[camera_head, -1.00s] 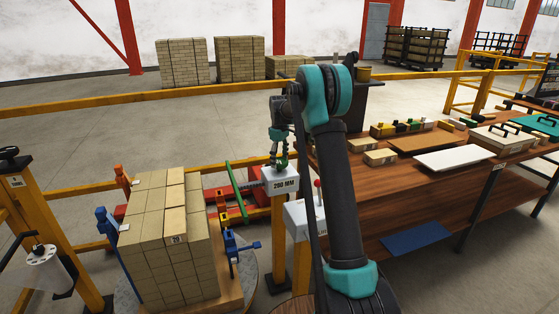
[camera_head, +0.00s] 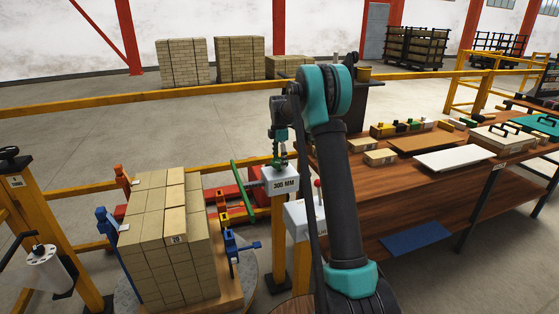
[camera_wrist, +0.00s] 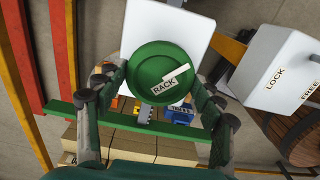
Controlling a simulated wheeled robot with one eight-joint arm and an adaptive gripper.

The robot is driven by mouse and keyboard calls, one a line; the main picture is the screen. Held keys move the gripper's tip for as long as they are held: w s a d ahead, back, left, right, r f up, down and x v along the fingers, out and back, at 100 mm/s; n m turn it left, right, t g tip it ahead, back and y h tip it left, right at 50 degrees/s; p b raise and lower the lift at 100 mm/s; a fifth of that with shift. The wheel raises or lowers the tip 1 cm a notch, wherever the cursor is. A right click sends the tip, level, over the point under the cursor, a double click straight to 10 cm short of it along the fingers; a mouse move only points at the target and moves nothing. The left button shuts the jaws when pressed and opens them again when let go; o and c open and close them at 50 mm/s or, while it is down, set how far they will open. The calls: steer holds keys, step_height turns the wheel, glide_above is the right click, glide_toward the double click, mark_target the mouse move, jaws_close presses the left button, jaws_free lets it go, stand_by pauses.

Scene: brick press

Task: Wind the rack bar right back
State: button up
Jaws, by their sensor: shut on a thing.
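A green round knob marked RACK (camera_wrist: 158,84) sits on a white box, and my gripper (camera_wrist: 158,97) is shut around its rim in the wrist view. In the head view my gripper (camera_head: 277,150) is over the same white readout box (camera_head: 281,181), which reads about 300 MM. The green rack bar (camera_head: 243,184) stands crosswise to the left of that box, close to it. In the wrist view the bar (camera_wrist: 178,131) passes below the knob. Part of the knob is hidden by my fingers.
A white LOCK/FREE box (camera_wrist: 285,85) stands beside the knob; in the head view it (camera_head: 301,220) has a red-knobbed lever (camera_head: 318,185). A brick stack (camera_head: 165,245) with orange and blue clamps stands left. A wooden bench (camera_head: 400,195) is right, and a yellow rail (camera_head: 90,107) runs behind.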

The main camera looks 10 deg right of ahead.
mark_target(279, 160)
steer(key=n, duration=0.4)
steer(key=shift+n, duration=2.2)
steer(key=o, duration=1.2)
steer(key=shift+c, duration=0.2)
step_height(279, 160, up, 12)
